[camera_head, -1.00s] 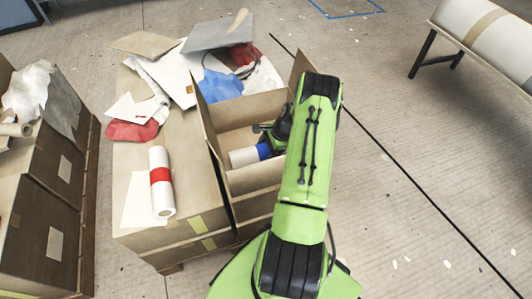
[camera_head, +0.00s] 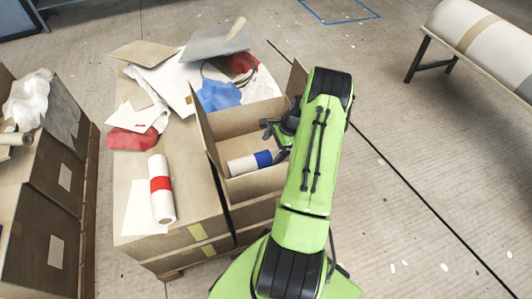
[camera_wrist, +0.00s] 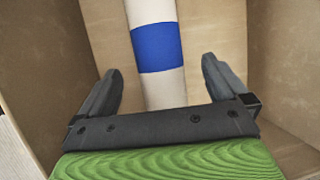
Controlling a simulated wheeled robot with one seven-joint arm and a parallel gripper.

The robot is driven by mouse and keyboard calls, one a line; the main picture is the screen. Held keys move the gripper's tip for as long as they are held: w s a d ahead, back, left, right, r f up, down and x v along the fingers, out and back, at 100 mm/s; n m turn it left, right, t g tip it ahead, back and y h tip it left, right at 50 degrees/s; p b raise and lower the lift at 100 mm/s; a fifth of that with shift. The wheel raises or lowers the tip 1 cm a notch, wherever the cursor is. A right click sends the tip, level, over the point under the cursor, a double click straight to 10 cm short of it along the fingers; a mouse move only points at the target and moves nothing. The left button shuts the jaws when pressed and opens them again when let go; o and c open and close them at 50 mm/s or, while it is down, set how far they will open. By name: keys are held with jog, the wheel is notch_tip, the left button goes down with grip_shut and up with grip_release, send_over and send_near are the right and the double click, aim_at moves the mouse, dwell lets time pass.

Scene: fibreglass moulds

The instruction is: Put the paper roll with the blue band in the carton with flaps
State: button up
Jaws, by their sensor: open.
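The paper roll with the blue band (camera_head: 250,162) lies on the floor of the open carton with flaps (camera_head: 225,122). In the wrist view the blue-banded roll (camera_wrist: 157,48) runs up the picture between my fingers, against the brown carton floor (camera_wrist: 215,25). My gripper (camera_head: 275,138) is over the carton, above the roll's right end. In the wrist view my gripper (camera_wrist: 162,82) is open, with a finger on either side of the roll and nothing held. The roll's right end is partly hidden by my arm in the head view.
A paper roll with a red band (camera_head: 161,188) lies left of the carton on the boxes. Cloths and sheets, including a blue cloth (camera_head: 218,95), lie behind it. Another stack of boxes (camera_head: 45,190) stands at the far left.

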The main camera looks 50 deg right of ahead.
jog(key=p+v, duration=0.1)
jog(key=v, duration=0.3)
jog(key=shift+s+d+r, duration=0.1)
jog(key=shift+s+r, duration=0.05)
jog(key=shift+r, duration=0.3)
jog(key=w+a+r+n+h, duration=0.1)
jog(key=w+a+r+n, duration=0.1)
jog(key=a+r+n, duration=0.55)
jog(key=w+a+r+n+h, duration=0.1)
jog(key=w+a+r+n, duration=0.15)
jog(key=a+r, duration=0.9)
jog(key=s+a+r+n+h, duration=0.1)
jog(key=s+a+r+n, duration=0.5)
jog(key=a+r, duration=0.2)
jog(key=s+a+r+n+t, duration=0.1)
jog(key=s+a+n+t, duration=0.1)
jog(key=s+a+n, duration=0.5)
jog(key=s, duration=0.5)
jog(key=shift+a+r, duration=0.15)
jog(key=shift+r, duration=0.15)
